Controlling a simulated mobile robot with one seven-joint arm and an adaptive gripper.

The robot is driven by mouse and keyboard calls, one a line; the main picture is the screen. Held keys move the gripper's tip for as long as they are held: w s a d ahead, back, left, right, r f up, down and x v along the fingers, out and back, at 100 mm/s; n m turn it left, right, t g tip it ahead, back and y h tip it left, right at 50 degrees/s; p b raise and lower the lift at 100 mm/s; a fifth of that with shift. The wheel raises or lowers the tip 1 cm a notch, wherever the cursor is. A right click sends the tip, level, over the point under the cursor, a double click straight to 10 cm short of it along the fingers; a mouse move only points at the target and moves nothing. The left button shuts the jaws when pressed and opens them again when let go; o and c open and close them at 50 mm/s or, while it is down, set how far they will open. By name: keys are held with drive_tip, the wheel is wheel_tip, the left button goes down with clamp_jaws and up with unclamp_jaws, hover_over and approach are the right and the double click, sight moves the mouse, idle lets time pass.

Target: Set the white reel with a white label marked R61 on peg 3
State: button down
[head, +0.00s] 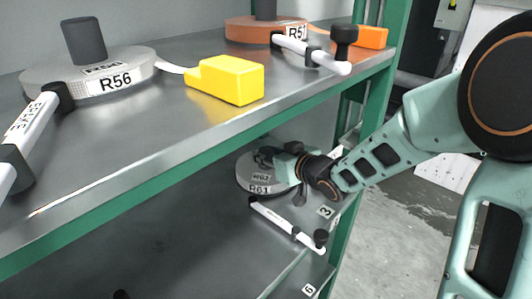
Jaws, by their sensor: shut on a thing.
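The white reel (246,176) with white labels marked R61 is on the level below the upper shelf, partly behind my gripper. My gripper (268,156) reaches in from the right and is shut on the reel near its middle, over its top. The reel looks level. A tag marked 3 (325,211) is on the shelf edge just right of the reel. Peg 3 itself is hidden by the reel and gripper. I cannot tell whether the reel rests on the shelf or hangs slightly above it.
The upper shelf (160,125) holds a white R56 reel (45,83) on a dark peg, a yellow block (226,79), a brown reel (250,30) and an orange block (373,37). A white bar (285,221) lies before R61. A green post (370,130) stands near my arm.

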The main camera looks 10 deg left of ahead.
drive_tip(key=shift+r, duration=0.1)
drive_tip(key=c, duration=1.4)
unclamp_jaws()
drive_tip(key=shift+s+d, duration=0.1)
